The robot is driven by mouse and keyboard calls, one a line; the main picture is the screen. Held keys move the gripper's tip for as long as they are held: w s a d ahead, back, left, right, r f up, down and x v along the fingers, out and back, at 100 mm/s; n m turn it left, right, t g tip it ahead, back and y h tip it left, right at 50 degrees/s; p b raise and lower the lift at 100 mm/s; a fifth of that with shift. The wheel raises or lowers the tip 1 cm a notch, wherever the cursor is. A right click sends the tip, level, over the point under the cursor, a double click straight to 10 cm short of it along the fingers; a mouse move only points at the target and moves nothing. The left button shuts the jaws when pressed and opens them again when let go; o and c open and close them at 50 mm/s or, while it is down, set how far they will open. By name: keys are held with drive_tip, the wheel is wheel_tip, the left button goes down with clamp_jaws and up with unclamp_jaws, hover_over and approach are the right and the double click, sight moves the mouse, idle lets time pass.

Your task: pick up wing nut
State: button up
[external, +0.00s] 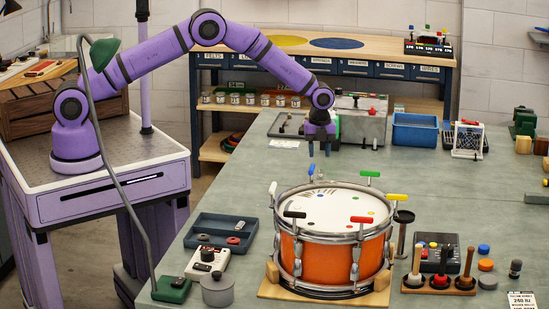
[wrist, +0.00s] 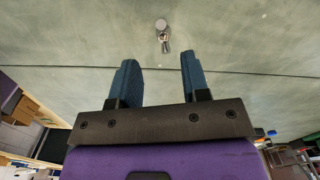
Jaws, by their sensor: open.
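My gripper (external: 319,150) hangs above the bench behind the drum, its fingers pointing down, apart and empty. In the wrist view the two blue fingers of my gripper (wrist: 158,62) stand wide apart with only bench surface between them. A small grey metal piece (wrist: 163,37) lies on the bench beyond the fingertips, roughly in line with the gap. It has a round end and a narrower part, and looks like the wing nut, but is too small to be sure. I cannot make out the wing nut in the external view.
An orange drum (external: 330,248) with coloured-handled keys around its rim stands in front of my gripper. A blue bin (external: 415,130) and a grey box (external: 358,124) stand behind. A dark tray (external: 208,230) sits left of the drum. The bench (external: 235,185) left of the gripper is clear.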

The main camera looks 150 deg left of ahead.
sight(320, 170)
drive_tip(key=shift+w+f, duration=0.2)
drive_tip(key=shift+f, duration=1.4)
drive_tip(key=shift+w+f, duration=0.2)
drive_tip(key=shift+f, duration=1.35)
clamp_jaws()
drive_tip(key=shift+r, duration=0.2)
